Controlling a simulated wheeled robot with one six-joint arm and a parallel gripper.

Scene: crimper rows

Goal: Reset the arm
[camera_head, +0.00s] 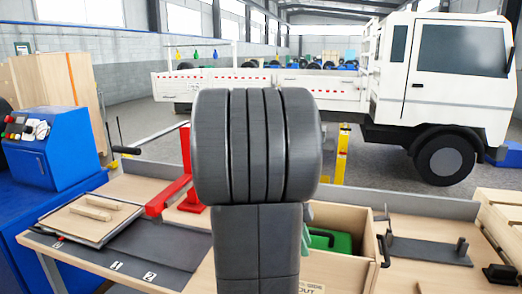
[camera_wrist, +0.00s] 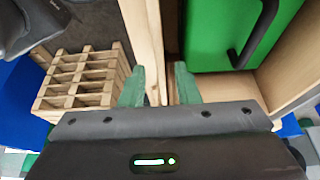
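My arm rises in the middle of the head view and hides most of my gripper there. In the wrist view my gripper (camera_wrist: 159,80) shows two green fingers standing apart, with no object clamped between them. The upright edge of a wooden box wall (camera_wrist: 142,30) lies in line with the gap between the fingers. I cannot tell how far the fingers are from that wall. A green case (camera_wrist: 215,40) with a black handle sits in the wooden box, right of the fingers. The green case (camera_head: 338,242) also shows in the head view, right of my arm.
The wooden box (camera_head: 348,219) stands on the bench close to my arm. A dark mat (camera_head: 150,255), a board with wooden strips (camera_head: 92,214) and a red stand (camera_head: 185,180) are on the left. A dark metal fixture (camera_head: 430,250) and a slatted crate (camera_head: 500,225) are on the right.

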